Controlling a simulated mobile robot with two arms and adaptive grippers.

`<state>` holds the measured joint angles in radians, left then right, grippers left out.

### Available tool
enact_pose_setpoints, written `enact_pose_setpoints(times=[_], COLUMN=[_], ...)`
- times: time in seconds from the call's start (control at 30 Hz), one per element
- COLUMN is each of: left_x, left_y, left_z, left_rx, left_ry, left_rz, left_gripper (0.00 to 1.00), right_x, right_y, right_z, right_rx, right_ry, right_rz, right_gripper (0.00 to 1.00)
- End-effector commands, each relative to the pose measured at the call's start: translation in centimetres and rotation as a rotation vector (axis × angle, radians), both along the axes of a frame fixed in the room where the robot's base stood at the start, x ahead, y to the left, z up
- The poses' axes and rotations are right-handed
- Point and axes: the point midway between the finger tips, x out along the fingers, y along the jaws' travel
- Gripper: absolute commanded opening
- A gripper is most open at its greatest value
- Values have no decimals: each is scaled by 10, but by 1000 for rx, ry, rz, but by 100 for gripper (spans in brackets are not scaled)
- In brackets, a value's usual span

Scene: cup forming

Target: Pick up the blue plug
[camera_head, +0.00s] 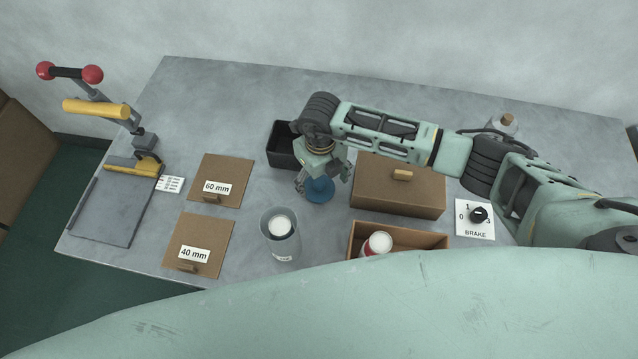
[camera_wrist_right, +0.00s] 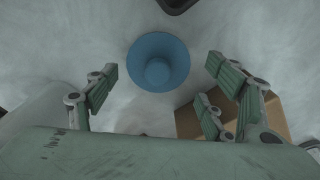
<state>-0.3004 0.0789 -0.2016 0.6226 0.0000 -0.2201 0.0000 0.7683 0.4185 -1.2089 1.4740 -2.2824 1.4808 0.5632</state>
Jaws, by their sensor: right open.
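The blue plug (camera_head: 320,191) stands on the grey table, a round flanged piece with a knob in its middle. In the right wrist view the plug (camera_wrist_right: 158,64) lies ahead of the fingers, between their lines and a little beyond the tips. My right gripper (camera_head: 322,178) is above and right at the plug in the head view, pointing down. Its fingers (camera_wrist_right: 162,72) are spread apart on both sides with nothing between them gripped. The fingers partly cover the plug's top in the head view. My left gripper is not in view.
A black bin (camera_head: 283,148) stands just behind left of the plug. A closed brown box (camera_head: 400,190) is close on its right. A metal cup (camera_head: 280,238) and an open box (camera_head: 420,236) stand in front. Boards marked 60 mm (camera_head: 232,171) and 40 mm (camera_head: 205,232) lie left.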

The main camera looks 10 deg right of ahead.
Motion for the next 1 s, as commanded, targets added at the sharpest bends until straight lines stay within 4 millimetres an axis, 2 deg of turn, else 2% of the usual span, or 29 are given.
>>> enact_pose_setpoints(times=[0.03,0.2,0.47,0.83,1.0], left_x=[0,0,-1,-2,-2], left_y=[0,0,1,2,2], left_z=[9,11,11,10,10], left_rx=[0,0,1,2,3], left_ry=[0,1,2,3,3], left_rz=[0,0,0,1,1], left_gripper=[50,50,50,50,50], right_x=[-1,0,1,1,1], right_y=[0,1,0,0,0], right_z=[-3,-24,-28,-28,-28], right_rx=[-2,1,1,1,1], right_ry=[2,-1,-2,-2,-2], right_rz=[0,0,1,0,0], right_gripper=[76,76,76,46,45])
